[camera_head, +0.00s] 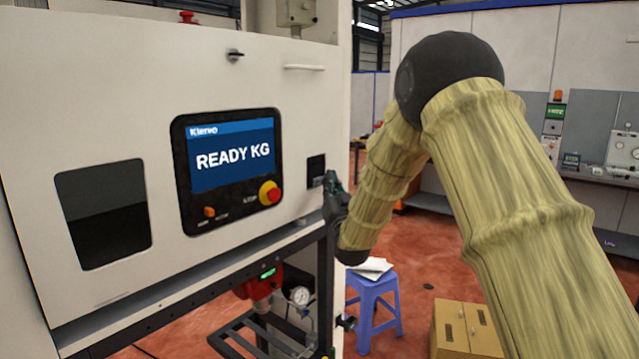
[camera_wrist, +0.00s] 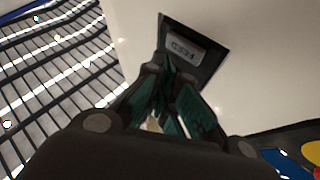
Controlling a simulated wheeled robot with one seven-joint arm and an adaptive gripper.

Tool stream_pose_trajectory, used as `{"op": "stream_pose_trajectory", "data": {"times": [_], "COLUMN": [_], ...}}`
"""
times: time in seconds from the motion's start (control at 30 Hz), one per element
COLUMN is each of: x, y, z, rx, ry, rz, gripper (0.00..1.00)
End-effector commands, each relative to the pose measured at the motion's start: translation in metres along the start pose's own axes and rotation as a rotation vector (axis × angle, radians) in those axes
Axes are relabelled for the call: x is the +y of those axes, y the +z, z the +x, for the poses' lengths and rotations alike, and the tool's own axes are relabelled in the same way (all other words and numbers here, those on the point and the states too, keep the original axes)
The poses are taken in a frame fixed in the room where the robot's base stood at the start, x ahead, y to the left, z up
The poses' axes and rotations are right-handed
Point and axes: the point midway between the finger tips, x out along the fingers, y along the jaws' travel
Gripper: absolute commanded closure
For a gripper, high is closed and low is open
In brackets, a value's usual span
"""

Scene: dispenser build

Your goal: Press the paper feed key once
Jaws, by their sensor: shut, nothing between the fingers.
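The paper feed key is a small grey key (camera_wrist: 184,48) with dark lettering, set in a black plate on the white machine front in the wrist view. In the head view the black plate (camera_head: 316,166) is at the right end of the machine front. My gripper (camera_wrist: 164,62) is shut and empty. Its fingertips overlap the plate's near left part in the wrist view, beside the key. In the head view my gripper (camera_head: 332,184) is just below and right of the plate. I cannot tell whether the tips touch it.
A screen panel (camera_head: 232,155) reading "READY KG" is left of the plate, with a red-and-yellow stop knob (camera_head: 269,192) and an orange switch (camera_head: 209,212). A dark window (camera_head: 104,215) is further left. A purple stool (camera_head: 373,302) and a cardboard box (camera_head: 465,328) stand on the floor.

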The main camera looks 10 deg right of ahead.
Motion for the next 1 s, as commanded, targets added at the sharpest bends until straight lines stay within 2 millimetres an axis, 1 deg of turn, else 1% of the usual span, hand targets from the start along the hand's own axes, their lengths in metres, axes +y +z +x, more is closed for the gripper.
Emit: {"op": "stream_pose_trajectory", "data": {"times": [0.17, 1.0], "x": [-0.003, -0.0057], "y": [0.0037, 0.0054], "z": [0.0026, 0.007], "rx": [0.001, 0.0], "ry": [-0.001, 0.0], "rz": [0.001, 0.0], "gripper": [1.0, 1.0]}}
